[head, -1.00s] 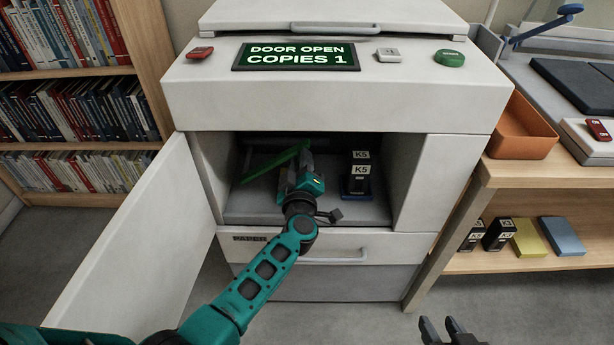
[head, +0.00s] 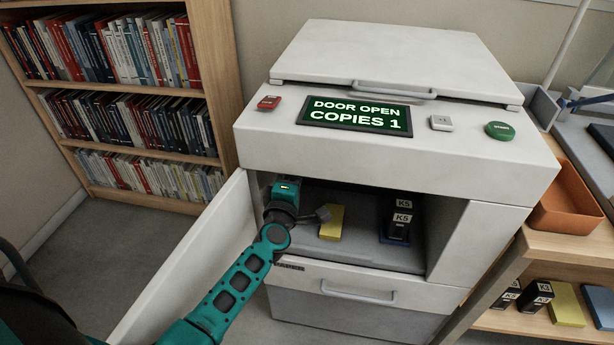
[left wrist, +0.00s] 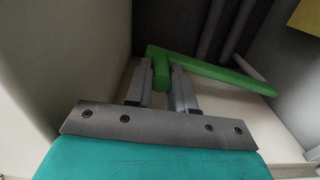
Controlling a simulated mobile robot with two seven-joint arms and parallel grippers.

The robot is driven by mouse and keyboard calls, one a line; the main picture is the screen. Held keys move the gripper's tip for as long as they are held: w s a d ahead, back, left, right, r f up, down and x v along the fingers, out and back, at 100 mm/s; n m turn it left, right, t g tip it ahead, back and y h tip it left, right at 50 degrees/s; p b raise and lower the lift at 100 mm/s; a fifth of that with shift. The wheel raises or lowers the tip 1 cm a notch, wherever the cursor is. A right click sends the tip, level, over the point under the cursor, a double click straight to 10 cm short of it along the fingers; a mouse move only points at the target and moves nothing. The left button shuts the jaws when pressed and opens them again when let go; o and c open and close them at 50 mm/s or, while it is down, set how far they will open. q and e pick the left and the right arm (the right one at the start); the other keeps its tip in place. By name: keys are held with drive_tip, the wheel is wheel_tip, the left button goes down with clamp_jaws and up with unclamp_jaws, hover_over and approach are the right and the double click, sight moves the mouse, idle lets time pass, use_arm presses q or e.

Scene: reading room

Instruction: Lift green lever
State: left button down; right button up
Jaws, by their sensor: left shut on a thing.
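The green lever (left wrist: 210,70) is a long bar with a short bent end inside the copier's open compartment. In the left wrist view its short end sits between the two fingers of my left gripper (left wrist: 160,72), which is shut on it. The bar runs off to the right of the fingers. In the head view my left gripper (head: 285,190) is at the left side of the compartment, and its fingers and the lever are hidden. My right gripper is out of view.
The copier (head: 400,160) display reads DOOR OPEN, COPIES 1. Its door (head: 185,265) stands open at left. Inside the compartment are a yellow block (head: 332,222) and black K5 cartridges (head: 398,228). An orange tray (head: 567,198) is on the shelf unit at right.

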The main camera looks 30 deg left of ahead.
use_arm(q)
drive_tip(key=shift+s+a+r, duration=0.1)
drive_tip(key=shift+a+r, duration=0.15)
drive_tip(key=shift+a, duration=0.35)
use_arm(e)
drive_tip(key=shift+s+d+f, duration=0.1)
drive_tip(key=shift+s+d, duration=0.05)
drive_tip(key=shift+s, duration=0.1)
use_arm(q)
drive_tip(key=c, duration=1.2)
unclamp_jaws()
drive_tip(key=shift+a, duration=0.1)
drive_tip(key=shift+c, duration=0.2)
drive_tip(key=shift+f, duration=0.1)
drive_tip(key=p+v, duration=0.1)
drive_tip(key=v, duration=1.2)
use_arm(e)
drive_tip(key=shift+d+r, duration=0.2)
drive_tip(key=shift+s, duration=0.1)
